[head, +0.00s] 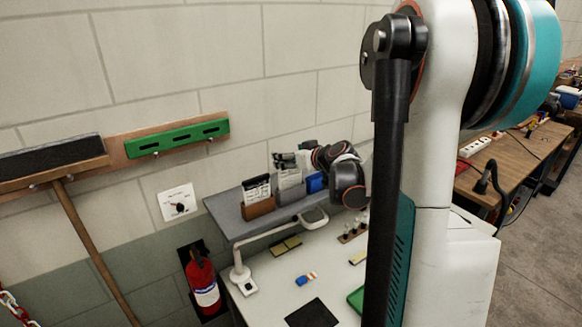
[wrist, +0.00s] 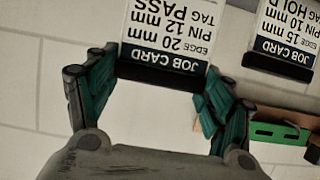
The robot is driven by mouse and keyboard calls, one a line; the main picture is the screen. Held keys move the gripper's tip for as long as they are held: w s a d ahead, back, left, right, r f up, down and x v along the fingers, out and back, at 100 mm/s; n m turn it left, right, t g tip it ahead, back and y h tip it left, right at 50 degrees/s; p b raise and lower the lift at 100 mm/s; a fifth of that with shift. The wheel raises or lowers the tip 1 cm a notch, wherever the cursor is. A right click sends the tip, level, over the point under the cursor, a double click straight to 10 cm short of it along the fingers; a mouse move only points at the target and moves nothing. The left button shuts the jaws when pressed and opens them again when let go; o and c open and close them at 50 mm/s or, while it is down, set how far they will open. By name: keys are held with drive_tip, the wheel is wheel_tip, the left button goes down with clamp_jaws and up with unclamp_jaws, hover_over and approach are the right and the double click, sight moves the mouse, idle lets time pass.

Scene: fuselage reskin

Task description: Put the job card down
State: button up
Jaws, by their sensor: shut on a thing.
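In the head view my gripper (head: 289,159) is over the grey shelf (head: 222,210), at the card (head: 289,178) by the grey holder (head: 291,196). I cannot tell whether the held card touches that holder. A second job card (wrist: 285,40), "EDGE 15 mm, PIN 10 mm, TAG HOLD", stands apart; its brown holder (head: 258,208) shows in the head view.
A blue holder (head: 315,182) is right of the grey one, close to my wrist. A white lamp (head: 242,277) arches over the pale bench (head: 270,270) below the shelf. A green rail (head: 178,138) is on the wall, and a red extinguisher (head: 203,283) stands left of the bench.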

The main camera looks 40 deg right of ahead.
drive_tip(key=shift+f, duration=1.8)
drive_tip(key=shift+f, duration=0.15)
drive_tip(key=o, duration=1.1)
drive_tip(key=shift+c, duration=0.2)
drive_tip(key=shift+r, duration=0.2)
drive_tip(key=v, duration=1.2)
